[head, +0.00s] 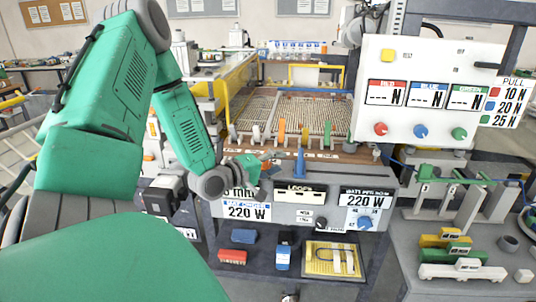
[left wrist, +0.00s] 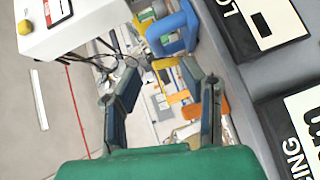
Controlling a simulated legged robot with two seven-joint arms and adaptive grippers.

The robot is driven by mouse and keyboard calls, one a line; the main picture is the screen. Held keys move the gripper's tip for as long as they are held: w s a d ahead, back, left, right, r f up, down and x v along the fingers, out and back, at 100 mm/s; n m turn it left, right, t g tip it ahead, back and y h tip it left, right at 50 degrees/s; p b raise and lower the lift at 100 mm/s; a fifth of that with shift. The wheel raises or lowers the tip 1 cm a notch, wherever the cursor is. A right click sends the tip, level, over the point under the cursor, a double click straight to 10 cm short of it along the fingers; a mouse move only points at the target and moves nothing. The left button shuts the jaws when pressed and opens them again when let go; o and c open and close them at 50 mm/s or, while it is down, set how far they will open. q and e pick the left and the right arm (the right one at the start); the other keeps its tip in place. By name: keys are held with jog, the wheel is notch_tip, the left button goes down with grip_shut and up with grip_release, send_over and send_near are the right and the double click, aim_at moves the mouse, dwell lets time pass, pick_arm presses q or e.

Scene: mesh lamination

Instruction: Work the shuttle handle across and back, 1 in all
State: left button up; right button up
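A loom-like machine has a row of upright handles along its front edge in the head view. I cannot tell for sure which is the shuttle handle. A blue upright handle (head: 300,163) stands at the front edge. It seems to be the blue piece (left wrist: 172,30) at the top of the left wrist view. An orange handle (head: 282,131) stands farther back. My left gripper (head: 268,164) is just left of the blue handle, above the front panel. In the wrist view my left gripper (left wrist: 163,100) has its fingers wide apart. Orange pieces (left wrist: 180,97) show beyond them. My right gripper is not visible.
The front panel (head: 285,214) carries labels and a blue knob (head: 365,220). A white control box (head: 430,90) hangs at the right. A shelf below holds a red brush (head: 232,257) and a yellow tray (head: 310,262). A side table (head: 450,215) stands at the right.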

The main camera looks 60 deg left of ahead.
aim_at(301, 156)
pick_arm(q)
jog(key=shift+s+a, duration=0.15)
jog(key=shift+s, duration=0.7)
jog(key=shift+s+a, duration=0.15)
jog(key=shift+s, duration=0.7)
jog(key=shift+d+r, duration=0.1)
jog(key=shift+d, duration=0.15)
jog(key=shift+c, duration=1.4)
jog(key=w+b, duration=0.1)
jog(key=w, duration=0.2)
jog(key=w+b, duration=0.1)
jog(key=w, duration=0.3)
jog(key=w+f+b, duration=0.1)
jog(key=w, duration=0.3)
jog(key=shift+w+a, duration=0.15)
jog(key=shift+w, duration=0.8)
jog(key=shift+f, duration=0.1)
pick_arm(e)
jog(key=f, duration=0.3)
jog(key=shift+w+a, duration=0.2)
pick_arm(q)
grip_shut()
